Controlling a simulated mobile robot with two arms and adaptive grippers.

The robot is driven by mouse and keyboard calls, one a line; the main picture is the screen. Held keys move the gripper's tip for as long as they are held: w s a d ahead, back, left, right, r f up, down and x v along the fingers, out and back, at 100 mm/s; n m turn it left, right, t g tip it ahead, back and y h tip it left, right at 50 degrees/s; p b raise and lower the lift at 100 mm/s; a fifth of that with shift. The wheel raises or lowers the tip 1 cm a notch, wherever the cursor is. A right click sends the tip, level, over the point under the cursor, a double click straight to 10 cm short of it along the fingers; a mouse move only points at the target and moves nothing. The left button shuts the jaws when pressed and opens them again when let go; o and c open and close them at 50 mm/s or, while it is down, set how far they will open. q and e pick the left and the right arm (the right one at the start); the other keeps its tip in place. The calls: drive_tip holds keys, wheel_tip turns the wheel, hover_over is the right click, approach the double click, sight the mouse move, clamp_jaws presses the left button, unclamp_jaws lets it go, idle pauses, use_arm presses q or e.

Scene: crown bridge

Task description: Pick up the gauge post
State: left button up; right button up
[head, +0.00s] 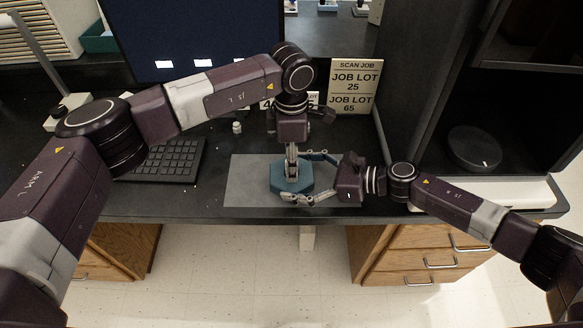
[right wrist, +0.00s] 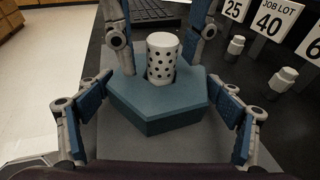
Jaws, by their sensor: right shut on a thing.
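A white perforated cylinder, which I take for the gauge post (right wrist: 162,62), stands upright in a blue six-sided base (right wrist: 160,112). The base (head: 290,183) shows in the head view on a grey mat (head: 240,185); there my left gripper mostly hides the post. My right gripper (head: 315,178) is shut on the base, with its fingers on two opposite sides. My left gripper (head: 291,163) points down over the base. In the right wrist view its fingers (right wrist: 157,66) stand on both sides of the post, with gaps visible, so it looks open.
Job lot signs (head: 354,87) stand at the back right. A small pale peg (head: 237,127) stands behind the mat; several show in the right wrist view. A keyboard (head: 170,160) lies left, below a dark monitor (head: 195,35). A black cabinet bounds the right side.

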use_arm(q)
clamp_jaws()
drive_tip(key=shift+r, duration=0.1)
wheel_tip(320, 180, up, 10)
drive_tip(key=shift+f, duration=0.1)
idle(0.6)
